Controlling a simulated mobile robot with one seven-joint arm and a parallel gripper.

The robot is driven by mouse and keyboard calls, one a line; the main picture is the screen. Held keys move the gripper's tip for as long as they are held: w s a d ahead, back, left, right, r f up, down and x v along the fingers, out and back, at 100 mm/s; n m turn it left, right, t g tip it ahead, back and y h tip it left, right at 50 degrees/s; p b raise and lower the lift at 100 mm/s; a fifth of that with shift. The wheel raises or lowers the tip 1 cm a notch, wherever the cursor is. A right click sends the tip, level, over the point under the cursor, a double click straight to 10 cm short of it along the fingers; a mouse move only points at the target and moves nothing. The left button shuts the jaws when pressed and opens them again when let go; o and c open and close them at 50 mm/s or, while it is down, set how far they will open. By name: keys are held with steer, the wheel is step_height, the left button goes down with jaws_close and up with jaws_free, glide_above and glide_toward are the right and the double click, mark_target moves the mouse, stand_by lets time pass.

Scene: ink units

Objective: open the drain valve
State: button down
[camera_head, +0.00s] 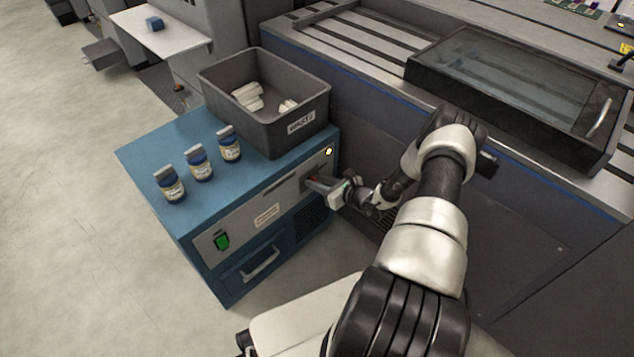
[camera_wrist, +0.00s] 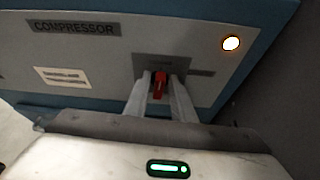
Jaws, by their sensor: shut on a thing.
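The drain valve shows as a small red lever (camera_wrist: 158,84) on a grey plate (camera_wrist: 150,64) on the compressor's front panel in the wrist view. My gripper (camera_wrist: 160,92) reaches to it, with one finger on each side, and is shut on the lever. In the head view my gripper (camera_head: 318,184) is at the right part of the front of the blue compressor unit (camera_head: 150,150). The lever is mostly hidden there by the fingers. The lever's exact angle is hard to tell.
A grey waste bin (camera_head: 290,128) with white items and several small bottles (camera_head: 200,162) stand on the compressor. A green switch (camera_head: 222,241) and a drawer handle (camera_head: 262,264) are on its front. A dark machine with a glass-lidded box (camera_head: 520,85) stands close on the right.

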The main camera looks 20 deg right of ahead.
steer(key=m+y, duration=0.2)
steer(key=m, duration=0.2)
steer(key=d+f+m+y, duration=0.1)
steer(key=m+y, duration=0.1)
steer(key=m, duration=0.2)
steer(key=w+m+y, duration=0.1)
steer(key=m+y, duration=0.2)
steer(key=m, duration=0.1)
steer(key=shift+d+f+m+t, duration=0.3)
steer(key=shift+f+m+t, duration=0.1)
stand_by(0.3)
steer(key=shift+d+r, duration=0.1)
stand_by(0.4)
steer(key=c, duration=1.8)
jaws_free()
steer(key=shift+o, duration=0.2)
